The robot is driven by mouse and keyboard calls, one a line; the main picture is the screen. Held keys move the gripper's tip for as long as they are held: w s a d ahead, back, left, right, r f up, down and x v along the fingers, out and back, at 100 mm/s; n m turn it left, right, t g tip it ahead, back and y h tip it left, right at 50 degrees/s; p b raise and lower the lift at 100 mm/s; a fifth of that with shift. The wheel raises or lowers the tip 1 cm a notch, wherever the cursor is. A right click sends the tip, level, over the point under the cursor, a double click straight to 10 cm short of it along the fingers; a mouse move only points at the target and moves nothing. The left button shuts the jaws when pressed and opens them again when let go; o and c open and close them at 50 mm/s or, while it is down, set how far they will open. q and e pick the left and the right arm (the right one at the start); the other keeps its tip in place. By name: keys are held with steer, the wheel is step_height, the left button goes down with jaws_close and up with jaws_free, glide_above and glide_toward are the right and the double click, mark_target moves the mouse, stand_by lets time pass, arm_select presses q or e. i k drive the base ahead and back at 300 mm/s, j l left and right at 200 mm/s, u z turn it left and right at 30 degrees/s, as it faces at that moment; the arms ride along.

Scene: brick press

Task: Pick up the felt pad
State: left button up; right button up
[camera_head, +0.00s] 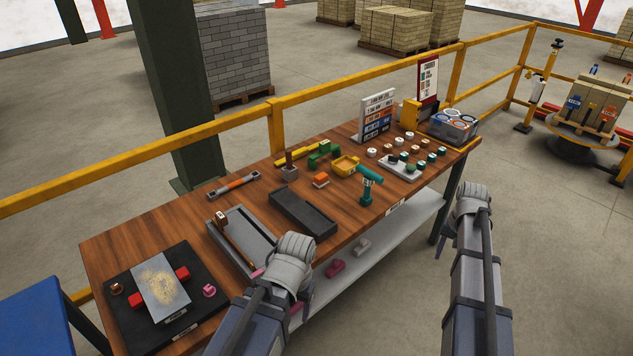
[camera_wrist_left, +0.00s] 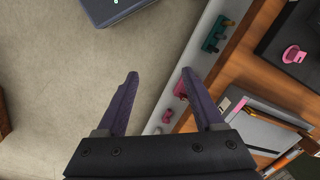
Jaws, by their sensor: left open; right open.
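I cannot single out the felt pad with certainty. A dark, flat rectangular piece with a raised rim (camera_head: 303,212) lies mid-table in the head view and may be a tray. My left gripper (camera_head: 288,290) is at the table's front edge, open and empty. In the left wrist view its two purple fingers (camera_wrist_left: 160,74) are spread and point toward the floor and the lower shelf, with nothing between them. My right gripper (camera_head: 441,248) is off the table's right front side, mostly hidden behind its own wrist.
On the wooden table (camera_head: 150,225) stand a grey tray (camera_head: 228,250) with a long tool, a black mat (camera_head: 125,325) bearing a dusty plate (camera_head: 162,290), a teal tool (camera_head: 367,182) and several small blocks. The lower shelf (camera_head: 395,232) holds pink pieces (camera_head: 335,268). A yellow railing (camera_head: 275,112) runs behind.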

mark_target(320, 180)
steer(key=u, duration=0.95)
steer(key=i+l+u, duration=0.1)
steer(key=l+u, duration=0.75)
steer(key=l, duration=0.15)
steer(key=k+l+u, duration=0.1)
steer(key=l+u, duration=0.35)
steer(key=k+l, duration=0.1)
steer(key=l, duration=0.3)
steer(key=k+l+u, duration=0.1)
steer(key=l, duration=0.3)
steer(key=k+l, duration=0.1)
steer(key=l, duration=0.3)
steer(key=k+l, duration=0.1)
steer(key=l, duration=0.3)
steer(key=k+l+u, duration=0.1)
steer(key=l, duration=0.25)
